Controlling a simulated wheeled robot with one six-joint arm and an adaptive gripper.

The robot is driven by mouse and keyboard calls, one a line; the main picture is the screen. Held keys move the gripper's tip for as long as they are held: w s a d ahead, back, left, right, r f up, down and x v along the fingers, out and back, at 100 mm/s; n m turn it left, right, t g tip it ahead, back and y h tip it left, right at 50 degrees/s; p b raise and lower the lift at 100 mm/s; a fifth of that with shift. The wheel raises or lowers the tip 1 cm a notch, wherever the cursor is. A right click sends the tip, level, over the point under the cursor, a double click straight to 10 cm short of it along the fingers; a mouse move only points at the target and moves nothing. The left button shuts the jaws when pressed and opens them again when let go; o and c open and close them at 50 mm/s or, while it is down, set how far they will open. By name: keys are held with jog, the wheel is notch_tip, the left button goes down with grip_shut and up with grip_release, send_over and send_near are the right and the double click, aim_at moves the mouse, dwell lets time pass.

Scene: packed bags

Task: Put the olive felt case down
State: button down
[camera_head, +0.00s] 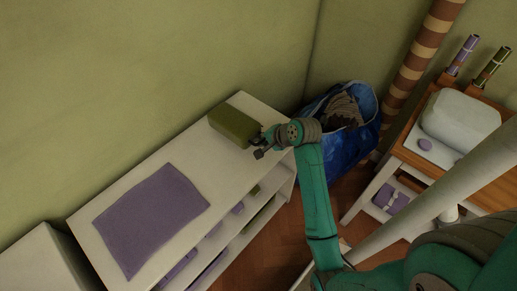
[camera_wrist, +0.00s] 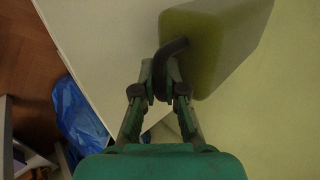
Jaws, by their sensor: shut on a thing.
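The olive felt case (camera_head: 233,122) is a box-like block at the far end of the white shelf unit's top (camera_head: 185,153). In the wrist view the case (camera_wrist: 222,45) fills the upper right, with a dark curved handle (camera_wrist: 174,47) on its near side. My gripper (camera_head: 258,145) is beside the case's right end. In the wrist view my gripper (camera_wrist: 160,77) is shut on that handle. I cannot tell whether the underside of the case touches the top.
A purple mat (camera_head: 150,218) covers the near part of the top. Purple and green items sit on the lower shelves. A blue bag (camera_head: 352,145) with dark contents stands on the floor beyond the unit. A wooden-topped table (camera_head: 424,170) with a pale bundle (camera_head: 462,122) is at right.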

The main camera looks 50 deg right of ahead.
jog(key=shift+f, duration=2.3)
jog(key=c, duration=1.2)
grip_release()
jog(key=shift+c, duration=0.2)
